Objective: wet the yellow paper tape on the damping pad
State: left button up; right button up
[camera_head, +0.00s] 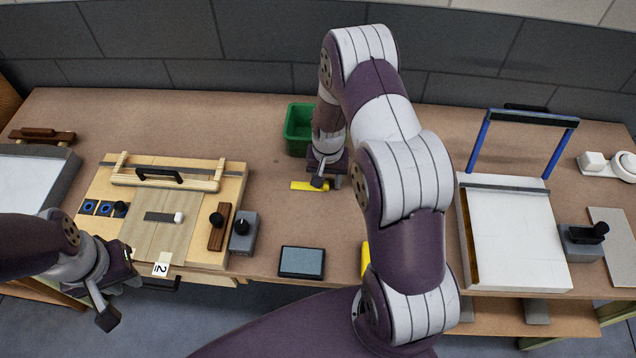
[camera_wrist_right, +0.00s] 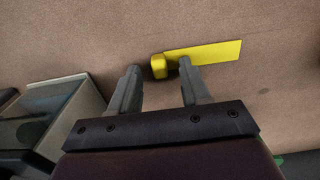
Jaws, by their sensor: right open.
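The yellow paper tape (camera_head: 308,186) lies flat on the bench in the head view, just below the green bin. My right gripper (camera_head: 326,184) is over its right end. In the right wrist view the tape (camera_wrist_right: 205,52) is a flat strip with a small raised yellow block (camera_wrist_right: 158,66) at its left end. My open right gripper (camera_wrist_right: 158,70) has one finger on each side of that block. The damping pad (camera_head: 302,262) is a dark-rimmed grey-blue rectangle near the bench's front edge. My left gripper (camera_head: 118,290) is at the front left; its opening is unclear.
The green bin (camera_head: 298,128) stands behind the tape. A wooden board with veneer (camera_head: 160,222) and a grey knob box (camera_head: 243,232) lie left. A white-topped press (camera_head: 515,240) stands right. Another yellow piece (camera_head: 366,258) is partly hidden by my right arm. Bench between tape and pad is clear.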

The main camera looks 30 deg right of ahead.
grip_shut()
jog(key=shift+r, duration=0.15)
